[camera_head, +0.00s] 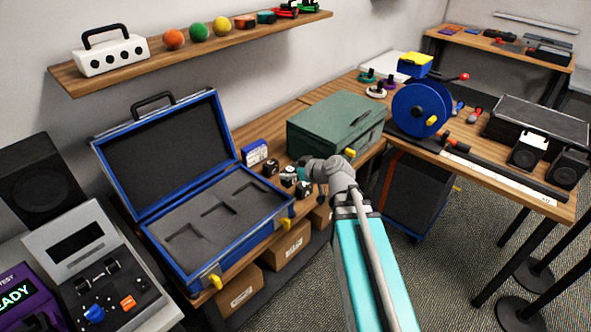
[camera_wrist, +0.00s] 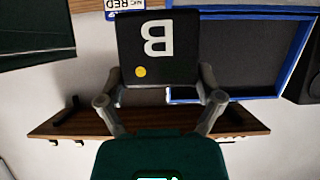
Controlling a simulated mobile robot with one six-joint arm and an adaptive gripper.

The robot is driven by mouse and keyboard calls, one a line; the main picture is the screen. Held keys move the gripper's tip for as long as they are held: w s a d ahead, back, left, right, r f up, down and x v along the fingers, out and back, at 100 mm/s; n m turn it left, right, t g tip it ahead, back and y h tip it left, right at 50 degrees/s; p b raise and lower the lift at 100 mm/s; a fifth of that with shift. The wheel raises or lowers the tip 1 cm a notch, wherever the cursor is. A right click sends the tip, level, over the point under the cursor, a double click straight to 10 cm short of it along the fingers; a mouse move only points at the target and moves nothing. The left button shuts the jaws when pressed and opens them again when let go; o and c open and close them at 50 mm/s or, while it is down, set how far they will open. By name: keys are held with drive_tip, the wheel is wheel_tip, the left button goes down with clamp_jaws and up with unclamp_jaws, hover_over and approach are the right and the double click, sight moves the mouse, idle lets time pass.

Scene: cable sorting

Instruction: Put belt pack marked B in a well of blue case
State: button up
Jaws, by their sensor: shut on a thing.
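The belt pack marked B (camera_wrist: 157,47) is black with a white letter and a yellow dot. In the wrist view it sits between the two fingers of my gripper (camera_wrist: 162,78), which is shut on it. In the head view my gripper (camera_head: 308,171) is right of the blue case (camera_head: 285,211), near a cluster of small dark packs; which of them is the held one is hard to tell. The blue case stands open, its lid (camera_head: 165,150) raised at the back. Its grey foam shows several wells (camera_head: 220,210), with nothing visible in them.
Small dark packs (camera_head: 270,168) stand between the case and a closed green box (camera_head: 335,122). A blue-and-white box (camera_head: 254,152) is behind them. A grey device (camera_head: 95,262) is left of the case. A wooden shelf (camera_head: 200,48) hangs above.

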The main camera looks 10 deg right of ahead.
sight(292, 170)
drive_tip(key=shift+r+p, duration=1.45)
drive_tip(key=shift+r, duration=0.05)
